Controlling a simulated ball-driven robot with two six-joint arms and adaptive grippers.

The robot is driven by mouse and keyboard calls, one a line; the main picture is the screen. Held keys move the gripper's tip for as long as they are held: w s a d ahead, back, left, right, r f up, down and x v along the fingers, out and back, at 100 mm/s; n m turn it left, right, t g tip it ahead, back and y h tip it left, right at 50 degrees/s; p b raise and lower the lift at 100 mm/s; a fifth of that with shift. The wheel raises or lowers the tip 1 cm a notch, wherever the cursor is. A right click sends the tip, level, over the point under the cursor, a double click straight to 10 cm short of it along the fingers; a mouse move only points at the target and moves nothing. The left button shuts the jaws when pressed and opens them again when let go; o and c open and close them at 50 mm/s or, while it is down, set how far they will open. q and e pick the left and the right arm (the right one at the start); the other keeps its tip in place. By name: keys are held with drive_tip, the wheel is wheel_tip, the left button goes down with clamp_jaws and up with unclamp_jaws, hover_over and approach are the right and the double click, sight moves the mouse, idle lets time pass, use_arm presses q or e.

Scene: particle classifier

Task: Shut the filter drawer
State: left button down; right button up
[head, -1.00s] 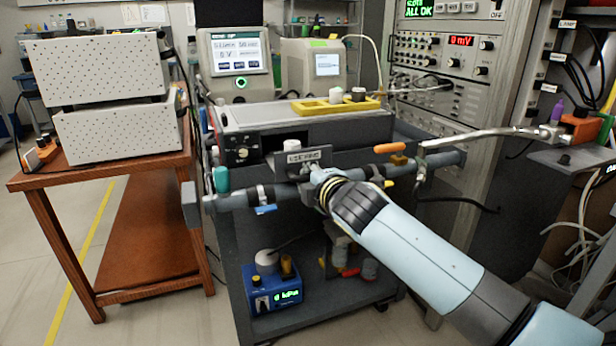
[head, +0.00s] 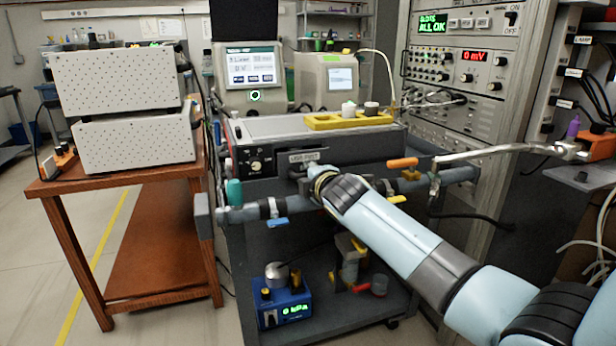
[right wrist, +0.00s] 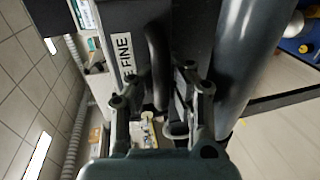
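The filter drawer's grey front (head: 330,155) with a pale label (head: 303,157) is at the middle of the cart-top unit in the head view. It sits close to the unit's face; whether it is flush I cannot tell. My right gripper (head: 308,178) is just in front of and below the label, mostly hidden by its own wrist. In the right wrist view the label (right wrist: 121,53) reads "FINE". My right gripper's fingers (right wrist: 160,85) are apart there, either side of a dark curved bar, likely the handle (right wrist: 157,60). Contact is unclear. My left gripper is out of view.
A grey horizontal pipe (head: 242,214) with coloured valve handles crosses below the drawer. A metal tube (head: 500,149) runs to the right. A yellow tray (head: 325,122) sits on the unit. A blue gauge box (head: 285,307) stands on the lower shelf.

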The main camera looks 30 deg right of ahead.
drive_tip(key=o, duration=0.4)
drive_tip(key=v, duration=1.2)
drive_tip(key=shift+r, duration=0.1)
drive_tip(key=shift+c, duration=0.2)
